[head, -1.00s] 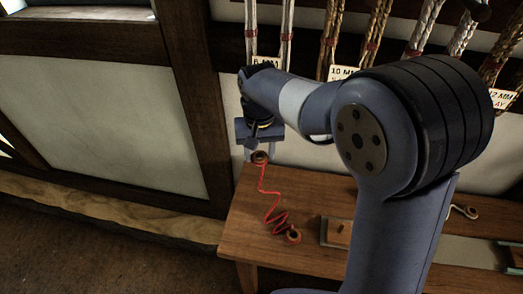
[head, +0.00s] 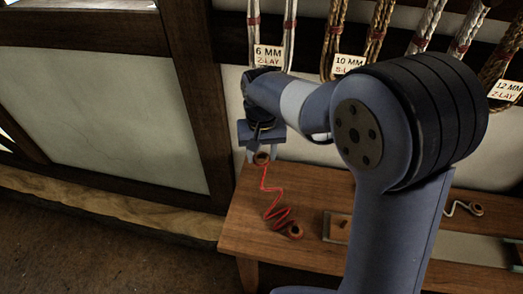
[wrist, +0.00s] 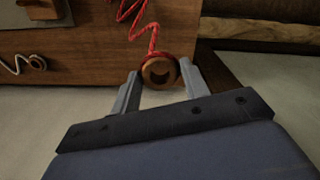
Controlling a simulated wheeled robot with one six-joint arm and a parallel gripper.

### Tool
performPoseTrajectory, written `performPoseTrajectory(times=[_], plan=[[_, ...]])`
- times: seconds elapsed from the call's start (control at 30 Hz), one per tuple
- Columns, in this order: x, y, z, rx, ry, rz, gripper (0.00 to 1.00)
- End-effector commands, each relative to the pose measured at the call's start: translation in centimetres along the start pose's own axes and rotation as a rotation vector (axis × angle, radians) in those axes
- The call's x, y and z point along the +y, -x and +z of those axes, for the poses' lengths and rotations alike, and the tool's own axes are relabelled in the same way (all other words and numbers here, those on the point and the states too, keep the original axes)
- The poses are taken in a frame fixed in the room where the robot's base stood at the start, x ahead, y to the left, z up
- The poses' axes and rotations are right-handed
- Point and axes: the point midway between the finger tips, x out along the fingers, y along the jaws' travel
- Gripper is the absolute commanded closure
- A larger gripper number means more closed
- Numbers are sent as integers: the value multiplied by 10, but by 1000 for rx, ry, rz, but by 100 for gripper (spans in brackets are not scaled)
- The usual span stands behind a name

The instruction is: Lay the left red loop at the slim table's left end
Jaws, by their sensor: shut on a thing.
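A red cord runs in zigzag bends over the slim wooden table (head: 245,232), with a brown ring at each end. The far ring (head: 262,158), the red loop's end, is between the fingers of my gripper (head: 262,155), near the table's back left corner. In the wrist view this ring (wrist: 159,72) sits between the two grey fingertips (wrist: 158,82), at the table's edge, with red cord wound around it. My gripper is shut on it. The near ring (head: 295,231) lies on the tabletop. I cannot tell whether the held ring touches the table.
A flat board with a small wooden block (head: 338,228) lies right of the red cord. A white cord with a ring (head: 476,209) lies farther right. Labelled rope hanks (head: 376,30) hang behind. The wall with dark posts (head: 195,90) stands close behind the table.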

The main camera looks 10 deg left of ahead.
Motion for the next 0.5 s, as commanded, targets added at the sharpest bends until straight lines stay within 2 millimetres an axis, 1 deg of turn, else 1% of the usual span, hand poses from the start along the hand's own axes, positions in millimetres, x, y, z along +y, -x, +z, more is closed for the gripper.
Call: performPoseTrajectory(times=[0.03, 0.5], plan=[[0, -5, 0, -1, 0, 0, 70], [0, -28, 0, -1, 0, 0, 70]])
